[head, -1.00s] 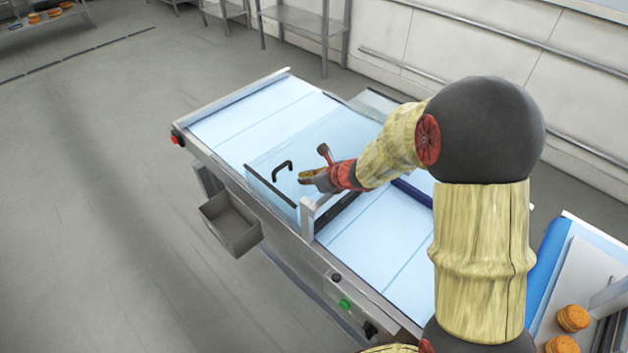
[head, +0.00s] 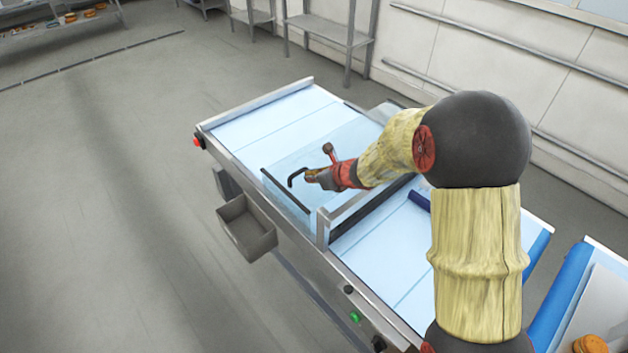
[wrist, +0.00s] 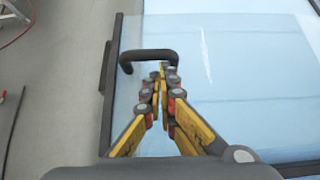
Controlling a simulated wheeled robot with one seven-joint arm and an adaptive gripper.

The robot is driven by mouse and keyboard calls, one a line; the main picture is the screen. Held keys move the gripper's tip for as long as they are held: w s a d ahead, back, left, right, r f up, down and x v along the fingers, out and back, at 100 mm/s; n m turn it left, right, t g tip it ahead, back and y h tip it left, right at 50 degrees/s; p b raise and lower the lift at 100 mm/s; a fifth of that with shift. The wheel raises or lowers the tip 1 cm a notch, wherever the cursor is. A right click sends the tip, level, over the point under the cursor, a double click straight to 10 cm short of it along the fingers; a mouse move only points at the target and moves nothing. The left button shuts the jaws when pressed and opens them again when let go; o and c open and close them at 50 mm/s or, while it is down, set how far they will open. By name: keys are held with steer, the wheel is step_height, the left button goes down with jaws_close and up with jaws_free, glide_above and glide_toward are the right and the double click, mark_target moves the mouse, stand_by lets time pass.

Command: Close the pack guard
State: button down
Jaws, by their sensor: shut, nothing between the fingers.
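The pack guard (head: 330,140) is a clear panel with a dark front edge, lying over the middle of the conveyor. In the wrist view the guard (wrist: 235,100) fills most of the picture, with its dark edge at the left. Its black bar handle (head: 293,178) stands near the front edge; in the wrist view the handle (wrist: 135,56) arches just past my fingertips. My gripper (head: 310,176) is over the guard right beside the handle. In the wrist view my gripper (wrist: 162,72) has its fingertips together and empty, by the handle's right end. I cannot tell whether they touch it.
The conveyor (head: 260,120) has a red button (head: 198,141) at its far left corner and a green button (head: 355,317) in front. A grey open bin (head: 247,228) hangs on the front side. A metal post (head: 323,228) stands beside the guard. Floor at left is clear.

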steer(key=w+a+p, duration=0.6)
steer(key=w+a, duration=0.1)
steer(key=w, duration=0.3)
steer(key=w+a+p, duration=0.6)
steer(key=w+a, duration=0.2)
steer(key=w, duration=0.2)
steer(key=shift+w, duration=0.25)
steer(key=shift+r, duration=0.15)
steer(key=shift+r, duration=0.1)
steer(key=v, duration=1.1)
steer(key=shift+s+d, duration=0.3)
